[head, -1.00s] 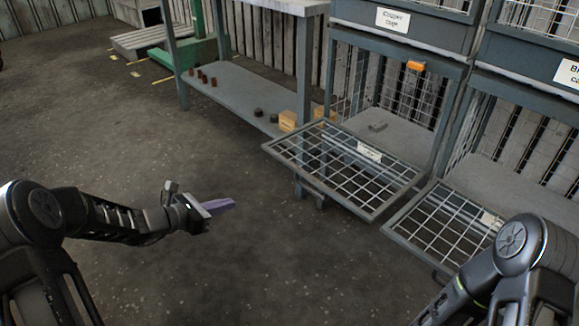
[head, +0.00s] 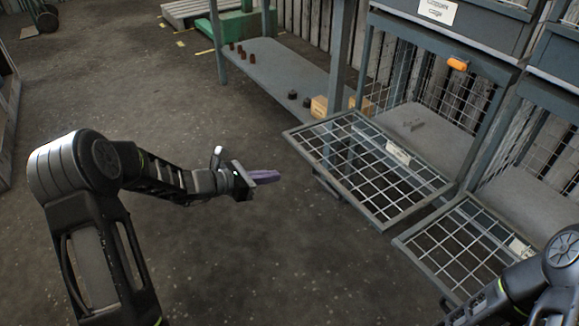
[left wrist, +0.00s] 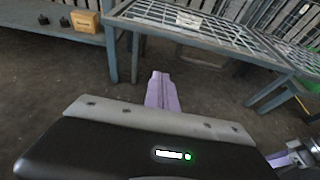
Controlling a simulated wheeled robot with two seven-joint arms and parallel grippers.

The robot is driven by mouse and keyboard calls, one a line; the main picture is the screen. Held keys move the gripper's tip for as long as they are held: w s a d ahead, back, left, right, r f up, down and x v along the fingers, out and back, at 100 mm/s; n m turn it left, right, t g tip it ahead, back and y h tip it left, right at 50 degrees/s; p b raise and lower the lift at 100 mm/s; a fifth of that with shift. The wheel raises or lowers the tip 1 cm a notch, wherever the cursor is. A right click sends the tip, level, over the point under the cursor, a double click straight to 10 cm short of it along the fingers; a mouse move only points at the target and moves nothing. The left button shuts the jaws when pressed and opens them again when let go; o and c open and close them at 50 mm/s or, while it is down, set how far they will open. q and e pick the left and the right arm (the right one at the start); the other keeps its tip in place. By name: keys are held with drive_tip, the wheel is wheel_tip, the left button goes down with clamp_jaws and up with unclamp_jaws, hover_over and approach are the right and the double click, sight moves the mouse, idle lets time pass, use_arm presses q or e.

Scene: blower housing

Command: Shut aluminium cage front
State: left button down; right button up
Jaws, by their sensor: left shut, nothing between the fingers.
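Two wire-mesh cage fronts hang folded down and open in the head view. The nearer-centre one (head: 350,178) has a white label (head: 398,152), too small to read; it also shows in the left wrist view (left wrist: 215,36). The second front (head: 455,243) is at the lower right, partly behind my right arm. I cannot read which one is the aluminium cage. My left gripper (head: 278,175), with purple fingers, is shut and empty, just left of the first front and apart from it. It shows in the left wrist view (left wrist: 161,78).
Upper cages stand above, one labelled "Copper cage" (head: 437,10). An orange block (head: 458,64) is at the first cage's top frame. A shelf (head: 262,75) behind holds dark pieces and a wooden box (head: 320,106). Floor (head: 235,250) around my left arm is clear.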

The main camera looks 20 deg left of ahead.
use_arm(q)
drive_tip(key=b+x, duration=0.4)
drive_tip(key=x, duration=0.6)
wheel_tip(320, 180, up, 4)
drive_tip(key=shift+r, duration=0.1)
